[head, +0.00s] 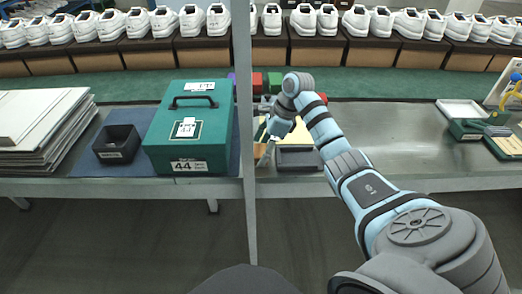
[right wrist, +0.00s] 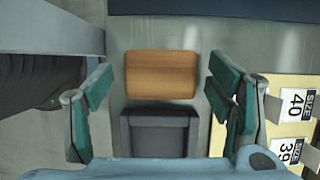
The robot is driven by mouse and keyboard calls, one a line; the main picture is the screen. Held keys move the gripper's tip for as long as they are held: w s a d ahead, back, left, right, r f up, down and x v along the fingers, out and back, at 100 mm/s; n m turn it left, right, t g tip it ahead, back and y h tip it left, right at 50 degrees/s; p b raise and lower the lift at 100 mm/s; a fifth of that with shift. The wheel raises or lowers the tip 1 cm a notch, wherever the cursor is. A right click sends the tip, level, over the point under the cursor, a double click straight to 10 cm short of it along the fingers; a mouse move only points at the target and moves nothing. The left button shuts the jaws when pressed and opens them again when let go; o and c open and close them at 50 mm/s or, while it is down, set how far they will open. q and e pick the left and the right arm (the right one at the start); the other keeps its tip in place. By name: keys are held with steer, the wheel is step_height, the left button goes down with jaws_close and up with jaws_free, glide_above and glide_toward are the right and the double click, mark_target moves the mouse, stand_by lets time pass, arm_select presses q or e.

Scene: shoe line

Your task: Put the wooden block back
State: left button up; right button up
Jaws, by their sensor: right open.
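The wooden block (right wrist: 161,75) is a flat tan-brown piece lying on the grey metal bench in the right wrist view. A bit of it (head: 260,150) shows in the head view, mostly hidden by my right gripper and the post. My right gripper (head: 267,154) points down over the block. In the right wrist view its open, green-padded fingers (right wrist: 159,88) stand on either side of the block, with gaps at both ends. I cannot tell how far the fingertips are above the bench. A dark grey open tray (right wrist: 160,122) lies right beside the block. My left gripper is out of view.
A grey upright post (head: 246,110) stands close left of my right gripper. Cards with size labels (right wrist: 292,103) lie to the right in the wrist view. A green case (head: 189,135) and a black bin (head: 117,144) are further left.

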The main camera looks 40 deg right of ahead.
steer(key=p+v, duration=0.1)
steer(key=v, duration=0.9)
steer(key=shift+r+p, duration=0.35)
steer(key=shift+s+d+f, duration=0.1)
